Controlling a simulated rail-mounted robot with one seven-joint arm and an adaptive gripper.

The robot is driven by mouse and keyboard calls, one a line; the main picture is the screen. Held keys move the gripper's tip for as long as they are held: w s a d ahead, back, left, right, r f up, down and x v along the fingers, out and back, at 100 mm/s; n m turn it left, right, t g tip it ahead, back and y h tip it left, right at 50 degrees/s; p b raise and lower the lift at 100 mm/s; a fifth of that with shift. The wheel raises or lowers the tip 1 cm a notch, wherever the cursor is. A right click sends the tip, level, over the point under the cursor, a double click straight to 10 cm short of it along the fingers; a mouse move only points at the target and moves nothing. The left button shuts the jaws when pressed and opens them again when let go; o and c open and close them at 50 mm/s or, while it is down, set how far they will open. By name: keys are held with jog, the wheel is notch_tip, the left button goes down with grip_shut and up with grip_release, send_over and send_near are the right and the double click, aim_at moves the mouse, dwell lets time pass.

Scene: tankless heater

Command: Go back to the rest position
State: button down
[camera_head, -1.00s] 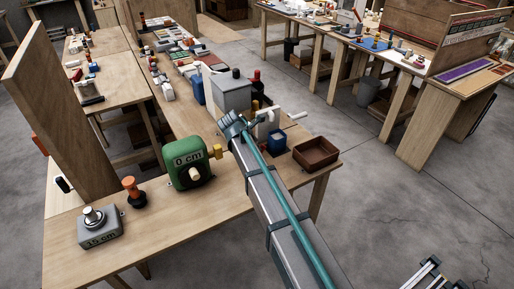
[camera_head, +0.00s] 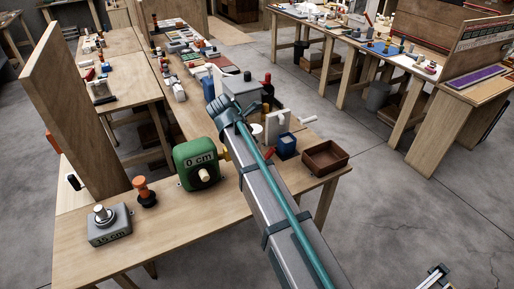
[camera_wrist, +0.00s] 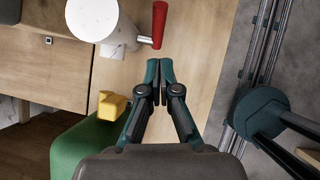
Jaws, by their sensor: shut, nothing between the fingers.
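My gripper (camera_wrist: 160,80) shows in the wrist view with its two dark teal fingers together and nothing between them. It is above the light wooden table top, apart from the things around it. In the head view my arm reaches up from the lower right, and the fingers cannot be made out there. A white cylinder with a red handle (camera_wrist: 159,25) is just ahead of the fingertips in the wrist view. A green block (camera_wrist: 85,150) with a yellow knob (camera_wrist: 113,106) is to the left of the gripper.
A grey block (camera_head: 108,226) and orange-topped peg (camera_head: 145,192) stand at the table's front left. A blue container (camera_head: 286,146) and brown tray (camera_head: 325,158) are right of my arm. A tall wooden panel (camera_head: 75,110) rises at left.

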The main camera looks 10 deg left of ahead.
jog(key=s+d+f+m+g+y, duration=0.1)
jog(key=s+d+f+m, duration=0.4)
jog(key=d+f+m, duration=0.3)
jog(key=s+d+f+m+g+y, duration=0.1)
jog(key=s+d+f+m+g, duration=0.1)
jog(key=s+d+f+m, duration=0.55)
jog(key=s+d+f+m+g, duration=0.15)
jog(key=d+f+m, duration=0.35)
jog(key=d+f, duration=0.55)
jog(key=s+d+f+m+g, duration=0.1)
jog(key=s+f+m+g, duration=0.1)
jog(key=s+f, duration=0.5)
jog(key=s+d+f+m+g+y, duration=0.1)
jog(key=s+f, duration=0.6)
jog(key=s, duration=1)
jog(key=s+d+f+m+g, duration=0.3)
jog(key=s+f, duration=0.5)
jog(key=s, duration=0.4)
jog(key=shift+s+m+g+y, duration=0.3)
jog(key=shift+m+g+y, duration=0.1)
jog(key=shift+m+g, duration=0.35)
